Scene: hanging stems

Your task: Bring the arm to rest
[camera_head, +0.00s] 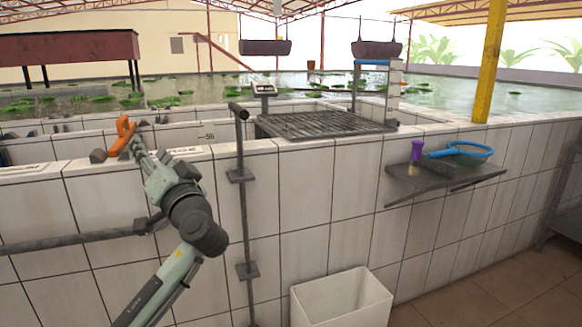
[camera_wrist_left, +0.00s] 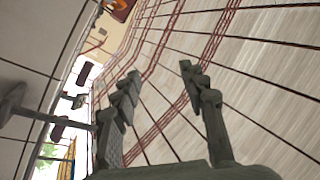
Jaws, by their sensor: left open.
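My left arm comes in from the bottom of the head view, and its gripper (camera_head: 133,146) is in front of the tiled wall, near the height of the wall's top edge. In the left wrist view the two fingers of the gripper (camera_wrist_left: 160,76) stand apart with nothing between them. That view looks up past the fingers at the roof (camera_wrist_left: 260,60). An orange-handled object (camera_head: 122,131) shows just beyond the fingertips in the head view; I cannot tell whether they touch it. My right gripper is not in view.
A dark rail (camera_head: 70,241) runs along the wall at left, and an upright pipe (camera_head: 246,200) stands right of my arm. A metal grate (camera_head: 325,124) lies on the wall top. A shelf (camera_head: 450,181) holds a blue-rimmed net (camera_head: 468,150). A white bin (camera_head: 341,300) stands below.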

